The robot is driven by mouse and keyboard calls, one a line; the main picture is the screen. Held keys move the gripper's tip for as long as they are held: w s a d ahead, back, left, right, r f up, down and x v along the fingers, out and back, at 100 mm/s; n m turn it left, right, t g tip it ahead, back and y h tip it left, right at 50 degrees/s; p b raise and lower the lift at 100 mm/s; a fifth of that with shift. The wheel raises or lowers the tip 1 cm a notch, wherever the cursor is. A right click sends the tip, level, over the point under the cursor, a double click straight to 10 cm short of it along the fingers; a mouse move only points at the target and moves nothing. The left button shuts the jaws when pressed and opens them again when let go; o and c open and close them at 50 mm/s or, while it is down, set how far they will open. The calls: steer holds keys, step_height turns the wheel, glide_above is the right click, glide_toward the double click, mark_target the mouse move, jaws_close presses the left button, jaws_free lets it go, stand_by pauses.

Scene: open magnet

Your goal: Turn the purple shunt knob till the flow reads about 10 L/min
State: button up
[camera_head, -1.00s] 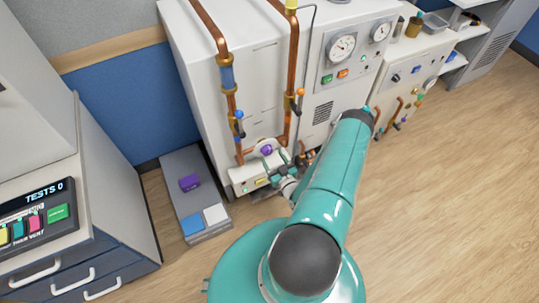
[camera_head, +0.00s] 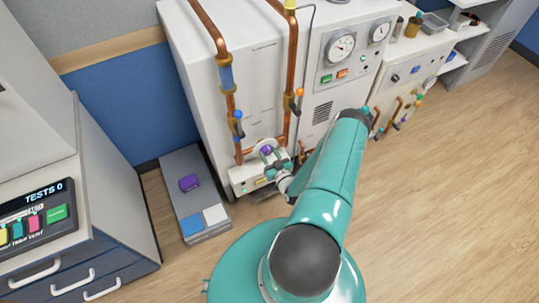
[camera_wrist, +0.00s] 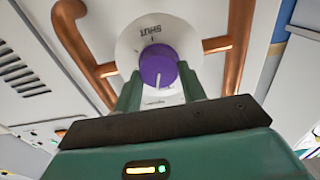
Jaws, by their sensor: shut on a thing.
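The purple shunt knob (camera_wrist: 158,65) sits on a round white dial plate (camera_wrist: 150,38) marked "SHUNT" in the wrist view. A pale pointer line on the knob points down and slightly left. My gripper (camera_wrist: 158,82) has its two green fingers on either side of the knob, shut on it. In the head view the knob (camera_head: 267,150) shows low on the white cabinet, with my gripper (camera_head: 272,160) at it, partly hidden by my wrist. No flow reading is legible in either view.
Copper pipes (camera_wrist: 236,45) run on both sides of the dial. The white cabinet (camera_head: 262,80) bears two round gauges (camera_head: 342,47). Open wood floor (camera_head: 450,190) is at right.

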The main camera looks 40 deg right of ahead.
steer(key=m, duration=0.6)
steer(key=shift+d+m, duration=0.1)
steer(key=shift+m, duration=0.2)
steer(key=m, duration=0.3)
steer(key=shift+s+f+m, duration=0.1)
steer(key=shift+f+m, duration=0.05)
steer(key=shift+m, duration=1.85)
steer(key=o, duration=1)
